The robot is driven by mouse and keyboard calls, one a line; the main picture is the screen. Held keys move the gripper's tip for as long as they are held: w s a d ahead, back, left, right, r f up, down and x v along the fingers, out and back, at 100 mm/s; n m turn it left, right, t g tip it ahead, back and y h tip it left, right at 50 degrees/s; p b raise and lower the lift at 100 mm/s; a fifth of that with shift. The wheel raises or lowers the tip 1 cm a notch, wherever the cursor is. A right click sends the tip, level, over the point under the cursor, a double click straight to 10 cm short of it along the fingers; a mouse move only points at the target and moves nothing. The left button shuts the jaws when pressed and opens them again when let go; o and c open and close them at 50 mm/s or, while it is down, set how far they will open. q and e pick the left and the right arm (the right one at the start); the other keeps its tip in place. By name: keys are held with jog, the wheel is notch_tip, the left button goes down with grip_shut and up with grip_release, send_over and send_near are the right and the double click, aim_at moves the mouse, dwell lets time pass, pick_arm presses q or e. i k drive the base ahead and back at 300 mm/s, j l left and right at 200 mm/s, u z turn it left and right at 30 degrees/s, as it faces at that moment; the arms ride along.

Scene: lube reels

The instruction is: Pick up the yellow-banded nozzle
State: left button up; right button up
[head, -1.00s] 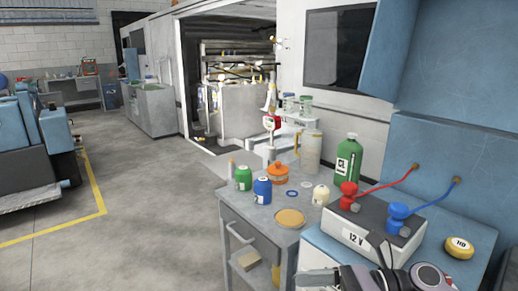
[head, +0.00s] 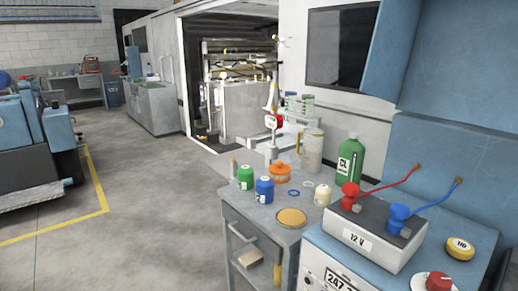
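A slim pale upright piece (head: 272,97), perhaps a nozzle, rises above a red-and-white meter (head: 273,122) behind the far end of the grey cart. It looks cream to yellowish, but it is too small to make out a yellow band for certain. No other thing in the head view is clearly a yellow-banded nozzle. Neither of my grippers is in view.
The grey cart (head: 262,222) holds green and blue bottles (head: 264,190), an orange pot (head: 279,172) and a clear jug (head: 312,150). A 12 V battery (head: 372,238) with red and blue clamps stands nearer. Open floor (head: 150,215) lies left.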

aim_at(277, 125)
jog(key=i+j+u, duration=0.35)
jog(key=i+j, duration=0.2)
jog(key=j, duration=0.15)
jog(key=i+j+u, duration=0.35)
jog(key=i+j, duration=0.2)
jog(key=i+u, duration=0.35)
jog(key=i, duration=0.85)
jog(key=i+z, duration=0.1)
jog(key=i, duration=0.45)
jog(key=i+j+z, duration=0.1)
jog(key=i, duration=0.5)
jog(key=i+z, duration=1.05)
jog(key=z, duration=0.2)
jog(key=i+z, duration=0.15)
jog(key=z, duration=0.25)
jog(key=i+z, duration=0.15)
jog(key=z, duration=0.2)
